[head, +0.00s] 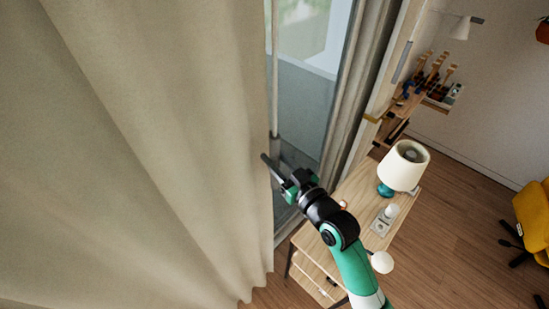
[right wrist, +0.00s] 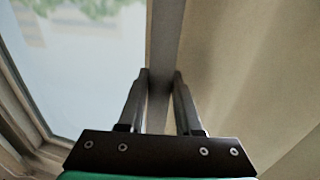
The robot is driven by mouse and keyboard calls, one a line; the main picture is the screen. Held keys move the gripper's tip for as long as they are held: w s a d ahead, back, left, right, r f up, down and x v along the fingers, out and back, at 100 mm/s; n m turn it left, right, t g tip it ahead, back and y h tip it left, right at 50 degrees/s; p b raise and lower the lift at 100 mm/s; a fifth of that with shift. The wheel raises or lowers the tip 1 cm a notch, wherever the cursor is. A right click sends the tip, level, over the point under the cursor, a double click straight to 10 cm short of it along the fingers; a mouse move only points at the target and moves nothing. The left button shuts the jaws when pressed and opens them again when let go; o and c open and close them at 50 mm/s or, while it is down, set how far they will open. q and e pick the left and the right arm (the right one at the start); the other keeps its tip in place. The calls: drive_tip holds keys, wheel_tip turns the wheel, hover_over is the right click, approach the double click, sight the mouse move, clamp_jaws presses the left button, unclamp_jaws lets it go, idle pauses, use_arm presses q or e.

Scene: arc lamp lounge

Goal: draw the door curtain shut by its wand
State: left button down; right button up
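The beige door curtain (head: 150,120) hangs in folds over the left half of the head view, its right edge beside the door glass. It also fills the right side of the right wrist view (right wrist: 260,70). The wand (head: 275,70) is a thin pale rod hanging along that edge, its lower end near my right gripper (head: 268,165). In the right wrist view the gripper's fingers (right wrist: 161,75) are apart, with a grey upright strip seen between them. I cannot tell whether that strip is the wand or whether the fingers touch it. My left gripper is not in view.
The glass door (head: 310,100) lies right of the curtain edge. A wooden table (head: 312,240) with a lamp (head: 404,166) stands under my right arm. A shelf (head: 400,105) with small items is behind it, and a yellow chair (head: 533,215) is at far right. The wooden floor (head: 450,240) between is clear.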

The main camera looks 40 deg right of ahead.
drive_tip(key=shift+o, duration=0.9)
drive_tip(key=shift+d, duration=0.3)
drive_tip(key=s+b, duration=0.1)
drive_tip(key=s, duration=1)
drive_tip(key=shift+s+a, duration=0.3)
